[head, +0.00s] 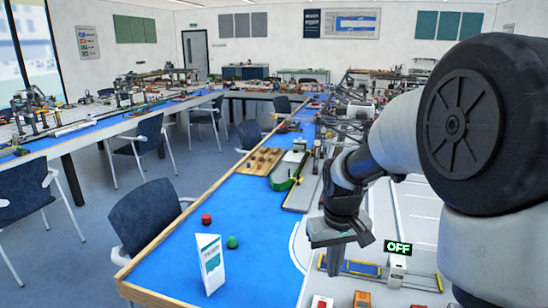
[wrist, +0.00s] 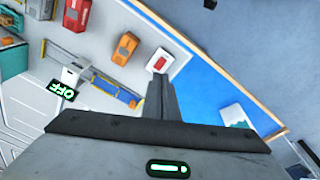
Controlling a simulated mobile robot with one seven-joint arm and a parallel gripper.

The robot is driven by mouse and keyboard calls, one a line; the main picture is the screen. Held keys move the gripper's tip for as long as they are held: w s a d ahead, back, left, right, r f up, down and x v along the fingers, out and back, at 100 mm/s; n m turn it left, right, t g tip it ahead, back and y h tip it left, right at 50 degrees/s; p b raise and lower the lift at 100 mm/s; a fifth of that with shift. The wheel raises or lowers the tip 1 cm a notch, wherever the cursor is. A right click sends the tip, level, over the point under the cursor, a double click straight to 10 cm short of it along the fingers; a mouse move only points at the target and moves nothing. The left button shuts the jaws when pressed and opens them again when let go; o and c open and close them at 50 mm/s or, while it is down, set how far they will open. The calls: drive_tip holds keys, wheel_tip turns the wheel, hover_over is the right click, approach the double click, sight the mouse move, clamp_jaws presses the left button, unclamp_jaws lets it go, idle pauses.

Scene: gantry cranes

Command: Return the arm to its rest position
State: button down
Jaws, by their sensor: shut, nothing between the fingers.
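My arm comes in from the right in the head view, bent at the elbow, with its forearm reaching down to the left.
A small post with an "OFF" sign (head: 397,248) stands close to the right of my gripper. Toy vehicles, one orange (head: 361,299), lie below.

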drive_tip(key=s+r+m+t, duration=0.1)
drive_tip(key=s+r+t, duration=0.1)
drive_tip(key=s+r, duration=0.6)
drive_tip(key=s+r+m+t, duration=0.15)
drive_tip(key=s+r, duration=0.35)
drive_tip(key=s, duration=0.7)
wheel_tip(320, 180, up, 12)
drive_tip(key=p, duration=1.2)
drive_tip(key=shift+a+f+n, duration=0.2)
drive_tip(key=shift+f+n, duration=0.05)
drive_tip(key=shift+n, duration=0.1)
drive_tip(key=shift+t, duration=0.25)
